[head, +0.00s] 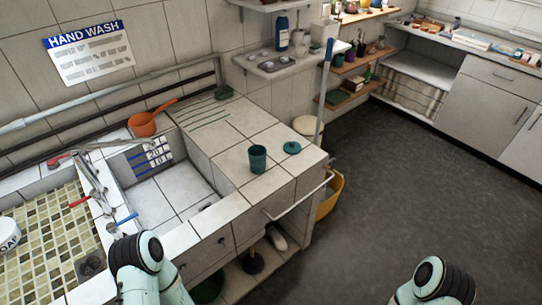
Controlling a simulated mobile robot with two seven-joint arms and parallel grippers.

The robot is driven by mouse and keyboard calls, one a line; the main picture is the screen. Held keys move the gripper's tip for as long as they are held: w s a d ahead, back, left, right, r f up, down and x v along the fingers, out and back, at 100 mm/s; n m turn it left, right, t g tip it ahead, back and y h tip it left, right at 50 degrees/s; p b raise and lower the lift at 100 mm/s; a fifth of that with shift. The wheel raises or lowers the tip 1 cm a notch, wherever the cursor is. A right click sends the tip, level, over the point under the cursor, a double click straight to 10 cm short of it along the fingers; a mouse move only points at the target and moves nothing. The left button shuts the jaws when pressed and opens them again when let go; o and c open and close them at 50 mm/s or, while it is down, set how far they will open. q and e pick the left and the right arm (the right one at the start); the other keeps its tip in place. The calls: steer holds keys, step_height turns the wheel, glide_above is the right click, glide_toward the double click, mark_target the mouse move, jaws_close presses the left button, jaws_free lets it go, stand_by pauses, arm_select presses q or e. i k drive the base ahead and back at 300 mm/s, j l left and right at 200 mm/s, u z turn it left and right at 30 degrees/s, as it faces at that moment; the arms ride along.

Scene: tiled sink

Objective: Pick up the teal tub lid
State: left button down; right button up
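The teal tub lid (292,147) is a small round disc with a knob-like bump in its middle. It lies flat on the tiled counter (237,158), near the right edge. A teal tub (258,158) stands upright just to its left, apart from it and open at the top. Parts of my two arms show at the bottom of the head view, one left of centre and one at the right. Neither gripper is in view, and both visible arm parts are well below the lid in the picture.
A tiled sink basin (170,199) with taps lies left of the counter. An orange pan (143,124) sits at its back edge. A rail (298,197) runs along the counter front. An orange bucket (329,196) stands below. Floor at right is clear.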

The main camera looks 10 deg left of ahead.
mark_target(292, 148)
steer(key=i+l+u, duration=0.25)
steer(key=i+l, duration=0.15)
steer(key=l, duration=0.25)
steer(key=i+l+u, duration=0.1)
steer(key=l, duration=0.25)
steer(key=i+l+u, duration=0.1)
steer(key=l, duration=0.3)
steer(key=i+l+u, duration=0.15)
steer(key=l, duration=0.25)
steer(key=i+l+u, duration=0.1)
steer(key=i+l, duration=0.15)
steer(key=l, duration=0.15)
steer(key=i+l+u, duration=0.1)
steer(key=l, duration=0.3)
steer(key=i+l+u, duration=0.15)
steer(key=l, duration=0.25)
steer(key=k, duration=0.05)
